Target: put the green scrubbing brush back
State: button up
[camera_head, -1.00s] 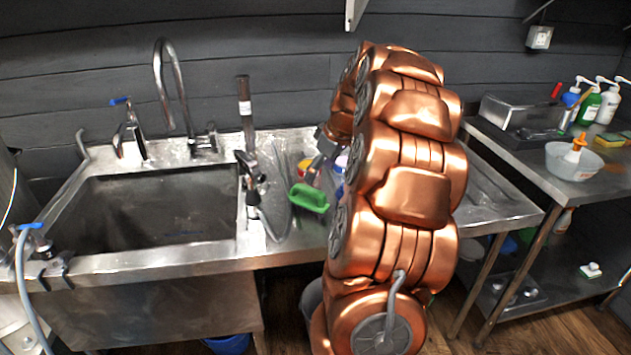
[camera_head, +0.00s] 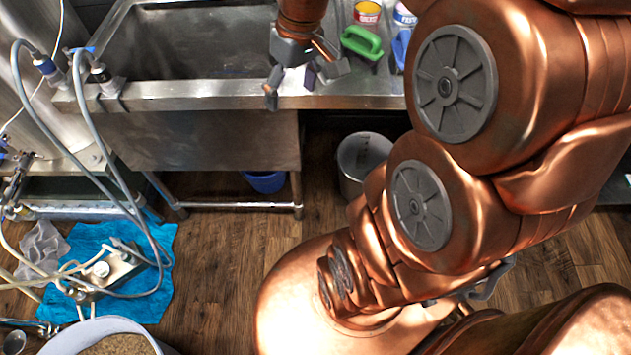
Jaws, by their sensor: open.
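The green scrubbing brush (camera_head: 362,42) lies on the steel drainboard to the right of the sink basin, near the top of the view. My gripper (camera_head: 305,82) is to the left of the brush, by the sink's front edge, with its fingers pointing down and spread apart. Nothing shows between the fingers. The gripper is apart from the brush in the picture. How high it is above the steel I cannot tell.
The sink basin (camera_head: 190,42) is at the upper left. A grey bucket (camera_head: 362,158) stands on the floor below. Hoses and a blue cloth (camera_head: 140,300) are at the lower left.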

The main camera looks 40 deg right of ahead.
jog(key=s+a+f+g, duration=0.1)
jog(key=s+a, duration=0.3)
jog(key=s, duration=0.4)
jog(key=s+a+f+m+g+h, duration=0.1)
jog(key=s+a+f, duration=0.2)
jog(key=s, duration=0.6)
jog(key=shift+s+a+f+h, duration=0.2)
jog(key=shift+a+f+h, duration=0.15)
jog(key=shift+f, duration=0.15)
notch_tip(320, 180, up, 7)
jog(key=p, duration=0.6)
jog(key=shift+p, duration=0.4)
